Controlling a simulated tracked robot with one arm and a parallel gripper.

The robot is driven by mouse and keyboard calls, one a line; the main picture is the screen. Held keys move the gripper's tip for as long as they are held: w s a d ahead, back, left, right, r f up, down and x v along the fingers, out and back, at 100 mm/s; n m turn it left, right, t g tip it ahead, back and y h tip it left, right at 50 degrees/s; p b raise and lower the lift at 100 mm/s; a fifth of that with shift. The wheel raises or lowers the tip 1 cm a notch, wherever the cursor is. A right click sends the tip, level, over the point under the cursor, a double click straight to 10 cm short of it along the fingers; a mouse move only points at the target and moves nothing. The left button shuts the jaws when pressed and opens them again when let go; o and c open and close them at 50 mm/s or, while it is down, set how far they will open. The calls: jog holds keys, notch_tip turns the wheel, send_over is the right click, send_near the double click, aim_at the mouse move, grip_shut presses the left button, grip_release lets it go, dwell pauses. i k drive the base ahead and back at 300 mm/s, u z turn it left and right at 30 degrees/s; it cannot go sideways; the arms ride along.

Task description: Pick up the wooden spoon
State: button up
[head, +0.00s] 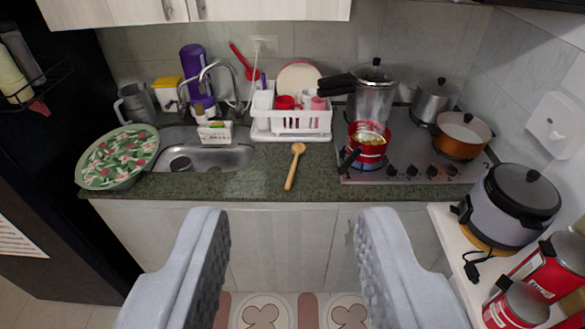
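The wooden spoon (293,168) lies on the green stone counter (240,185), between the sink and the stove. Its round bowl points to the back and its handle comes toward the front edge. My gripper (292,220) is open and empty, with its two grey fingers wide apart at the bottom of the view. The spoon shows beyond the gap between the fingers, and the gripper is not touching it.
A white dish rack (290,122) stands behind the spoon. A red pot (368,150) on the stove is to its right, and the sink (205,157) is to its left. A rice cooker (510,205) stands on a white surface at right. The counter around the spoon is clear.

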aim_at(298, 148)
jog(key=u, duration=0.1)
jog(key=i, duration=1.7)
jog(key=z, duration=0.65)
